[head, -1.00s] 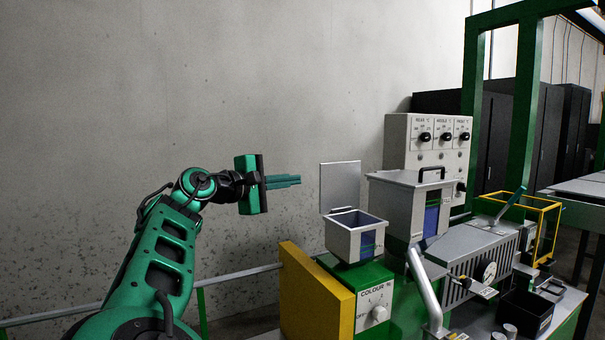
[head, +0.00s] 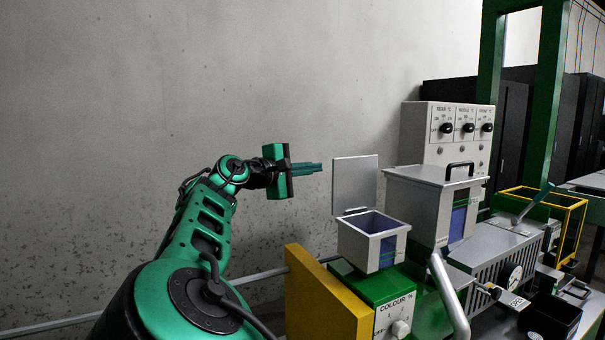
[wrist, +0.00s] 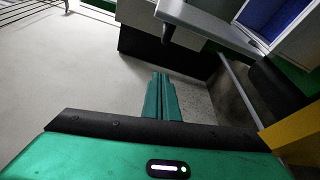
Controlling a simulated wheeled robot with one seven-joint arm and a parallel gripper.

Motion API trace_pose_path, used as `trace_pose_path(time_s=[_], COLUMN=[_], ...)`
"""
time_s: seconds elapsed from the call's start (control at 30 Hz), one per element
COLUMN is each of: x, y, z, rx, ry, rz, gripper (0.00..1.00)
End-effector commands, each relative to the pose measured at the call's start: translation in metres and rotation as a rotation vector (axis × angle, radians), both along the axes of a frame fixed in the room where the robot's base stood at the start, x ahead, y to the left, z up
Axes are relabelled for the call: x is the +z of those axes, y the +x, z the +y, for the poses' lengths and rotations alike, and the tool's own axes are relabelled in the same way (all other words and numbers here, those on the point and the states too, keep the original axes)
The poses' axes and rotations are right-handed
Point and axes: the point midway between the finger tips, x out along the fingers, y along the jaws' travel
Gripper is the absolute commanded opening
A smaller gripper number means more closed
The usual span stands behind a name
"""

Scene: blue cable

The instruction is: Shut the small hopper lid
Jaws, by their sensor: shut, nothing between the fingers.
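The small hopper (head: 372,247) is a light grey box on the green block marked COLOUR. Its flat grey lid (head: 355,183) stands upright, hinged at the back of the rim, so the box is open. Blue shows inside it, and in the wrist view the blue inside (wrist: 275,18) is at the top right. My gripper (head: 318,168) is shut and empty. In the head view it is to the left of the raised lid, near its upper part, with a small gap in the picture. In the wrist view its fingers (wrist: 161,80) are together.
A larger grey hopper (head: 418,212) with a black-handled closed lid stands just right of the small one. Behind it is a control box (head: 443,127) with knobs. A yellow panel (head: 318,295) is below left. Open space lies along the wall at left.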

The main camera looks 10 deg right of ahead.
Motion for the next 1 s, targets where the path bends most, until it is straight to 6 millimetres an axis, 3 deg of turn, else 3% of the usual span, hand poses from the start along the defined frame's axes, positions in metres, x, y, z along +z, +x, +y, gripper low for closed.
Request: trace_pose_path(time_s=[0.23,0.6,1.0], x=[-0.002,0.005,0.006], y=[0.019,-0.015,-0.020], z=[-0.026,-0.034,-0.036], rx=[0.000,0.002,0.002], ry=[0.001,0.000,0.000], rz=[-0.001,0.000,0.000], gripper=[0.00,0.00,0.00])
